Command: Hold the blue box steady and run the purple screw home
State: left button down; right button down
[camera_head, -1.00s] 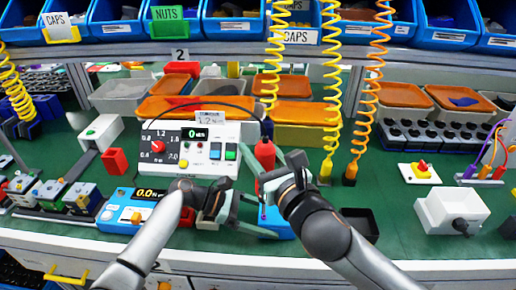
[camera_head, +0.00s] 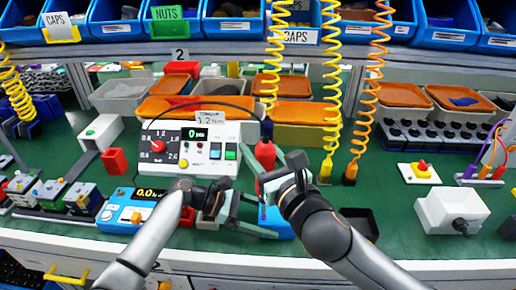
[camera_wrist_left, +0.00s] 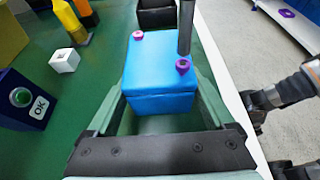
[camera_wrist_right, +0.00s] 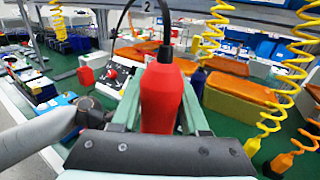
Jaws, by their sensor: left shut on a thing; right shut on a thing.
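The blue box (camera_wrist_left: 160,80) sits between the fingers of my left gripper (camera_wrist_left: 163,92), which is shut on its sides. In the head view the box (camera_head: 277,220) is partly hidden by my grippers. Two purple screws are on its top: one at the far left corner (camera_wrist_left: 137,35) and one at the near right (camera_wrist_left: 183,66). A grey driver shaft (camera_wrist_left: 186,28) stands over the near right screw, its tip at or just above the head; contact is unclear. My right gripper (camera_head: 268,172) is shut on the red screwdriver (camera_wrist_right: 162,95), held upright with a black cable at its top.
A white console (camera_head: 190,150) with a dial and display stands behind my left gripper. A black tray (camera_head: 360,223) lies right of the box. Yellow and orange coiled hoses hang behind my right gripper. A small white cube (camera_wrist_left: 64,60) lies left of the box.

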jog(key=shift+f, duration=0.95)
dwell(2.5)
jog(key=shift+r, duration=2.35)
pick_arm(q)
grip_release()
jog(key=shift+a, duration=0.1)
jog(key=v, duration=1.1)
jog(key=shift+a+r, duration=0.1)
jog(key=shift+a, duration=0.15)
jog(key=shift+s+a, duration=0.1)
pick_arm(e)
jog(key=shift+s, duration=0.1)
